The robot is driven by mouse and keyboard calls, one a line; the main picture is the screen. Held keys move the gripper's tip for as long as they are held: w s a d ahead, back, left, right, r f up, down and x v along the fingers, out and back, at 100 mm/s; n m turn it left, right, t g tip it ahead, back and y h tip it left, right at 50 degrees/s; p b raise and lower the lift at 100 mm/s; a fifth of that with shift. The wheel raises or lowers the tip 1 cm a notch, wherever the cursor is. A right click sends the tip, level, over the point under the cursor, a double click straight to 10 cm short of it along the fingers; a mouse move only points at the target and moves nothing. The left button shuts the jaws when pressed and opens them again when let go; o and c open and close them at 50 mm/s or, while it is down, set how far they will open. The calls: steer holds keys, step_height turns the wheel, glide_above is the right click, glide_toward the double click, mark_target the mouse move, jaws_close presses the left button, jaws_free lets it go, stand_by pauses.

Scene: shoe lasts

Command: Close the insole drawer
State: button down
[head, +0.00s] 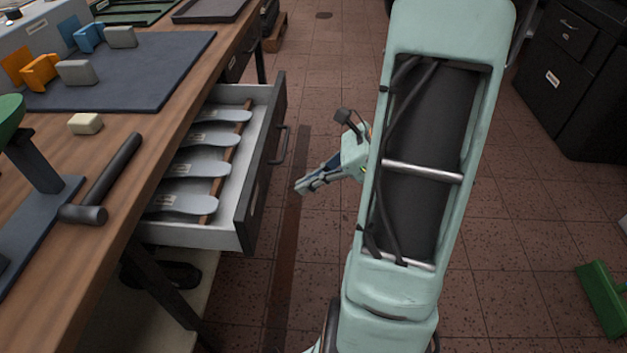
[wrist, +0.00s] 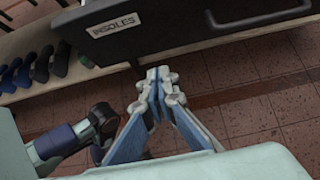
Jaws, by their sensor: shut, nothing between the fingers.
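The insole drawer (head: 268,165) stands pulled out from the wooden bench in the head view. It holds several grey insoles (head: 196,168) in a row behind a wooden strip. Its dark front has a bar handle (head: 281,146) and faces right, toward my arm. In the wrist view the drawer front (wrist: 160,25) shows an INSOLES label and the handle (wrist: 262,18) along the top. My gripper (head: 300,187) is shut and empty, to the right of the drawer front and apart from it. In the wrist view its fingertips (wrist: 157,78) meet below the drawer front.
The wooden bench (head: 150,165) carries a hammer (head: 105,180), a pale block (head: 85,123) and a dark mat (head: 150,75) with coloured blocks. The tiled floor beside the drawer is clear.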

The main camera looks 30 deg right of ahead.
steer(key=w+a+f, duration=0.1)
steer(key=w+a+f+b, duration=0.1)
steer(key=a, duration=0.1)
steer(key=w+a+f, duration=0.1)
steer(key=a, duration=0.1)
steer(key=shift+w+a+f+b, duration=0.2)
steer(key=shift+w+b, duration=0.1)
steer(key=shift+b, duration=0.05)
steer(key=shift+w+a, duration=0.3)
steer(key=shift+a, duration=0.1)
steer(key=shift+a+r, duration=0.1)
glide_toward(175, 193)
steer(key=x, duration=0.5)
steer(key=shift+s+f, duration=0.1)
steer(key=shift+f, duration=0.45)
steer(key=shift+w+a+p, duration=0.25)
steer(key=shift+w+p, duration=0.05)
steer(key=shift+w, duration=0.05)
steer(key=shift+a+r, duration=0.1)
steer(key=shift+r, duration=0.05)
steer(key=shift+w+a, duration=0.1)
steer(key=shift+r, duration=0.1)
